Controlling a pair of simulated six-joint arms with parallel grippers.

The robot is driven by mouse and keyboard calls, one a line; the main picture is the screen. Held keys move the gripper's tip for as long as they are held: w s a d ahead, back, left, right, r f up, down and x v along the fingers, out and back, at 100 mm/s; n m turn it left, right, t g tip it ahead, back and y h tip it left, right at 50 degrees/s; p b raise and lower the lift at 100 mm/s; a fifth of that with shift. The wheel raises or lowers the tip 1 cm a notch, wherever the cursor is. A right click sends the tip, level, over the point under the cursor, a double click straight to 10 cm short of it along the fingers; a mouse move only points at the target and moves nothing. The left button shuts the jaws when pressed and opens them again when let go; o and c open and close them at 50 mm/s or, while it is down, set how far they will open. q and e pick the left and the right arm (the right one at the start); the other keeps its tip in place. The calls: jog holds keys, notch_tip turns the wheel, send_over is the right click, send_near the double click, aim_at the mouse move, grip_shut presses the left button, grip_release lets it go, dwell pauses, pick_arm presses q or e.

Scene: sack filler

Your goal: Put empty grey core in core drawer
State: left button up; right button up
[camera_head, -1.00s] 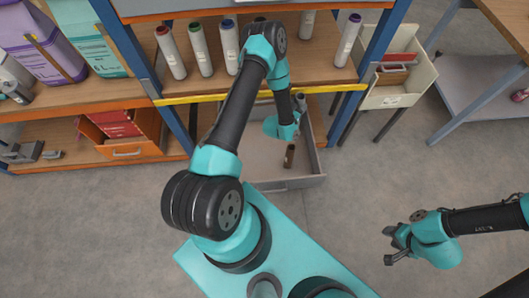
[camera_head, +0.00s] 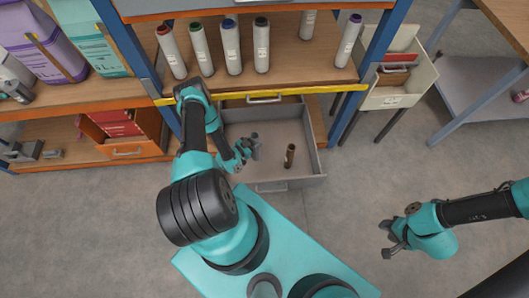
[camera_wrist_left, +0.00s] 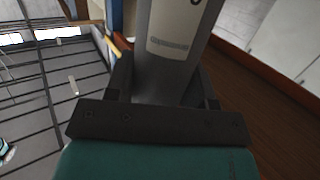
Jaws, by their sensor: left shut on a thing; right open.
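My left gripper (camera_head: 243,151) is shut on a grey core (camera_head: 255,146), which shows small in the head view, over the left part of the open grey drawer (camera_head: 288,184). I cannot tell whether the core touches the drawer floor. In the left wrist view the grey core (camera_wrist_left: 172,60) stands out between the fingers and bears a pale label. A brown core (camera_head: 289,156) stands in the drawer, to the right of the held core and apart from it. My right gripper (camera_head: 389,240) is open and empty over the floor at the right.
Several pale rolls with coloured ends, such as a red-topped one (camera_head: 171,52), stand on the shelf (camera_head: 290,75) above the drawer. An orange drawer (camera_head: 128,149) is at the left and a cream drawer (camera_head: 400,92) at the right. The drawer's right half is mostly free.

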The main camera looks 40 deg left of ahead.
pick_arm(q)
jog(key=s, duration=0.1)
jog(key=s+f, duration=0.1)
jog(key=shift+s+f, duration=0.3)
jog(key=shift+s, duration=0.1)
jog(key=shift+f, duration=3)
jog(key=shift+f, duration=2)
jog(key=o, duration=1.1)
jog(key=shift+f, duration=0.1)
